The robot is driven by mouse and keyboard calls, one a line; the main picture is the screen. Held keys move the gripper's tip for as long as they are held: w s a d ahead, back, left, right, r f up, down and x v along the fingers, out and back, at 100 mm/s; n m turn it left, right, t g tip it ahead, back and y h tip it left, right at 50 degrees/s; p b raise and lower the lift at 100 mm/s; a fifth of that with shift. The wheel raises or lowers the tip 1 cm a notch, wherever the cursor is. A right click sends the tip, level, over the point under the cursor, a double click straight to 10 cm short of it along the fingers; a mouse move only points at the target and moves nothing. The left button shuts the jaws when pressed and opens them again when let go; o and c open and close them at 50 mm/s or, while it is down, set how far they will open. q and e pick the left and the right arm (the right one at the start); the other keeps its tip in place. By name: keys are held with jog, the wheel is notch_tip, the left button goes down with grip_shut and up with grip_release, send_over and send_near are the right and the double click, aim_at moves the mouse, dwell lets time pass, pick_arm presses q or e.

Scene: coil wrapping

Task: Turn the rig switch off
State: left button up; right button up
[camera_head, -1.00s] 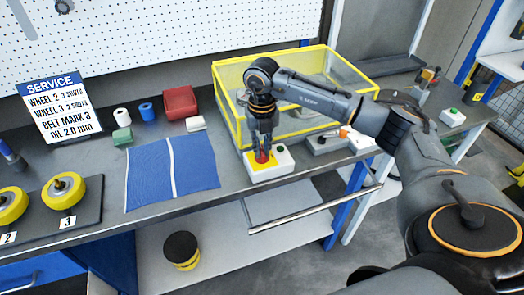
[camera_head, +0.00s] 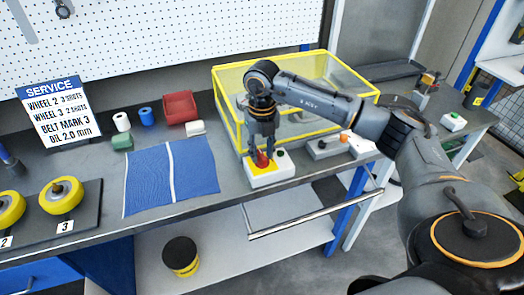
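The rig switch (camera_head: 270,172) is a small white box with a yellow plate, a red button (camera_head: 262,160) and a dark green button (camera_head: 280,152). It sits at the bench's front edge, before the yellow-framed guard. My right gripper (camera_head: 262,148) points down just above the red button, with its fingertips close to it. I cannot tell if they touch the button, or whether the fingers are open or shut. My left gripper is not in view.
The clear guard box with yellow edges (camera_head: 229,121) stands right behind the switch. A grey device with an orange-tipped lever (camera_head: 325,147) lies to the right. A blue mat (camera_head: 150,182) and yellow wheels (camera_head: 60,195) are on the left.

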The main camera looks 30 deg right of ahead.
aim_at(261, 155)
notch_tip(261, 155, up, 12)
dwell(0.7)
jog(key=shift+a+f, duration=0.1)
dwell(0.3)
